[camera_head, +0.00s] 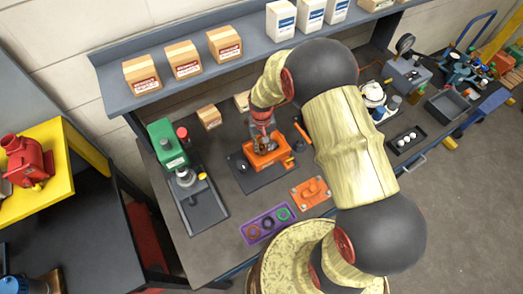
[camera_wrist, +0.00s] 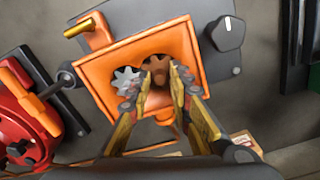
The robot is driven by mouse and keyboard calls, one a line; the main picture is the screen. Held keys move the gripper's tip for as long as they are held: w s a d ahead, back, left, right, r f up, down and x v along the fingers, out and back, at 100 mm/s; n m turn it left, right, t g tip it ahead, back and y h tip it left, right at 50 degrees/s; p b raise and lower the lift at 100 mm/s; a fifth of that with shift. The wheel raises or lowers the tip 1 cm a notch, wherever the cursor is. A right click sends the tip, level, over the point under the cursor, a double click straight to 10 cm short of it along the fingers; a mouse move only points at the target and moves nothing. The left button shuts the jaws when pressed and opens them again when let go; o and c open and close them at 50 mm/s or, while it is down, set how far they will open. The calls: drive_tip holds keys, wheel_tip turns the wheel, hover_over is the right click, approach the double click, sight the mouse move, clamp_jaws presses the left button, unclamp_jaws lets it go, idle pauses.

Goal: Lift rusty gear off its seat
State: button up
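The rusty gear (camera_wrist: 157,68) is brown and toothed and sits in the right-hand recess of an orange housing (camera_wrist: 100,72). The housing also shows in the head view (camera_head: 262,162). A silver gear (camera_wrist: 124,77) sits beside the rusty gear on the left. My gripper (camera_wrist: 160,84) is over the housing, its two fingers apart, with part of the rusty gear visible between and beyond them. The right finger covers part of the gear, and I see no clear contact. In the head view my gripper (camera_head: 262,138) comes down over the housing, and the gears are hard to make out.
A green-topped machine (camera_head: 167,145) stands left on the bench. A purple tray (camera_head: 251,232) with rings and an orange plate (camera_head: 310,191) lie in front. Boxes line the shelf (camera_head: 165,97) behind. A red device (camera_wrist: 15,115) is left in the wrist view.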

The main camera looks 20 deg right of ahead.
drive_tip(key=shift+f, duration=0.2)
drive_tip(key=shift+c, duration=1.3)
clamp_jaws()
drive_tip(key=shift+r, duration=0.1)
